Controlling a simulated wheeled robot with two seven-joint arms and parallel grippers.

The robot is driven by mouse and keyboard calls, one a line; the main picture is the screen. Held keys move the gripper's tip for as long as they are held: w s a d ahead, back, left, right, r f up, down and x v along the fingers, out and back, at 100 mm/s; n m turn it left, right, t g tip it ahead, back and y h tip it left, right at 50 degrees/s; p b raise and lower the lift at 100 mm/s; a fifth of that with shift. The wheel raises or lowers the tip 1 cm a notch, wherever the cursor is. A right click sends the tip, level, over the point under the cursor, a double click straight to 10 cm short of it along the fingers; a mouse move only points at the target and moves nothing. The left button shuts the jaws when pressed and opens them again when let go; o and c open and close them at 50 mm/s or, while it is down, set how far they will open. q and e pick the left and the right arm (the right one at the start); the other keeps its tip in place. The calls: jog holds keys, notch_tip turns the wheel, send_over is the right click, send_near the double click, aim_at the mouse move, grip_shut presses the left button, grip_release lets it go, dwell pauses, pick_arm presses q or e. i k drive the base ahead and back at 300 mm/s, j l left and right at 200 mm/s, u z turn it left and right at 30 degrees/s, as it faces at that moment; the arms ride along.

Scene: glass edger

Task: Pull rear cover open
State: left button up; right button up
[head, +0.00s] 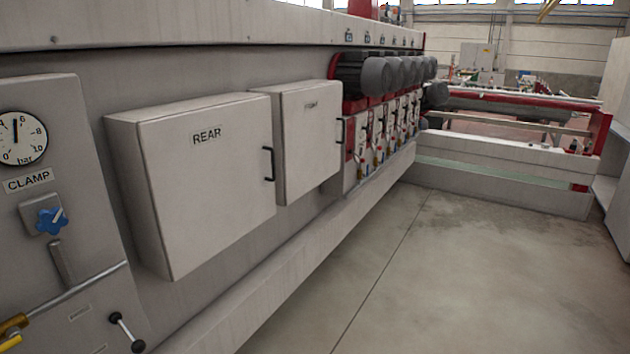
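The rear cover (208,190) is a light grey box door marked REAR on the side of the machine, in the left half of the head view. It looks closed. Its black handle (268,164) is an upright bar near the door's right edge. No hand or tool touches it. Neither of my grippers is in the head view.
A similar front cover (312,140) with its own handle sits just right of it. A clamp panel (60,200) with gauge and blue knob is at the left. A grey ledge (300,254) runs below the covers. The concrete floor (440,270) to the right is clear.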

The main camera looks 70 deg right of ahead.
aim_at(211, 175)
jog(key=z, duration=1.6)
